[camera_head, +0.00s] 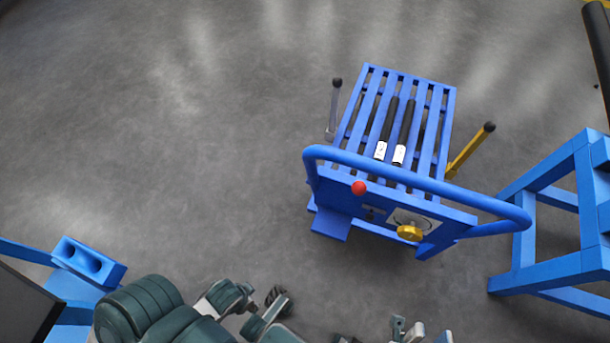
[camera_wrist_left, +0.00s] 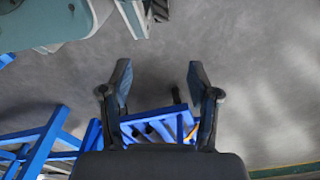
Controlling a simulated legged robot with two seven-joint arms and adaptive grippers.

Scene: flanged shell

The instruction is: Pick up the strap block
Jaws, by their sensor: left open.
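I cannot tell for sure which thing is the strap block. A blue block with two round openings (camera_head: 88,262) sits at the lower left of the head view, on blue structure beside a dark panel. My left gripper (camera_wrist_left: 159,68) is open in the left wrist view, with nothing between its fingers. Beyond and below its fingers shows the slatted blue cart (camera_wrist_left: 160,125). Only small grey parts of my right gripper (camera_head: 420,334) show at the bottom edge of the head view; whether it is open or shut is hidden.
The blue cart (camera_head: 440,107) carries two dark rods with white labels (camera_head: 390,150). It has a curved handle, a red knob (camera_head: 359,188), a yellow knob (camera_head: 409,232) and side levers. A blue stand (camera_head: 583,205) is to its right. Grey floor is clear at upper left.

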